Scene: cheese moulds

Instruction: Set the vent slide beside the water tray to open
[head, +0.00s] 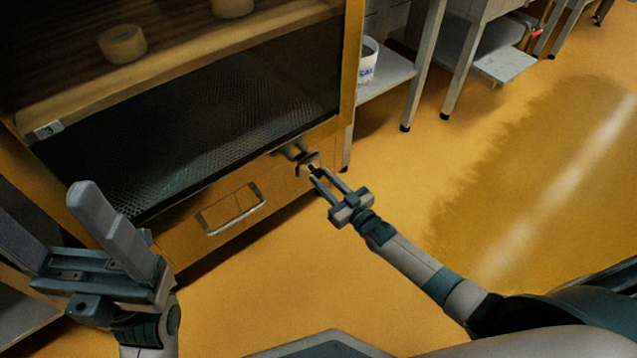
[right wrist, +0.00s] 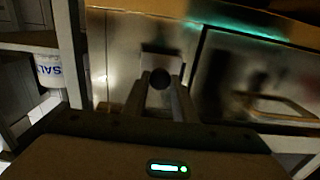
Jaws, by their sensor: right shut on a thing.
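The vent slide (head: 299,152) is a small metal fitting low on the front of the wooden cabinet, right of the water tray (head: 232,213). In the right wrist view its dark round knob (right wrist: 160,78) sits between my fingertips, in front of a pale plate. My right gripper (head: 316,174) is shut on this knob. The water tray's handle also shows in the right wrist view (right wrist: 272,106). I cannot tell the slide's setting; the gripper partly covers it. My left gripper (head: 45,208) is open and empty, at the lower left in front of the cabinet.
Above the tray is a dark mesh panel (head: 190,130), and a wooden shelf (head: 180,62) carries a round cheese (head: 122,44). A white tub (head: 367,60) stands on a side shelf right of the cabinet. The yellow floor (head: 400,180) to the right is clear, with a wet-looking patch.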

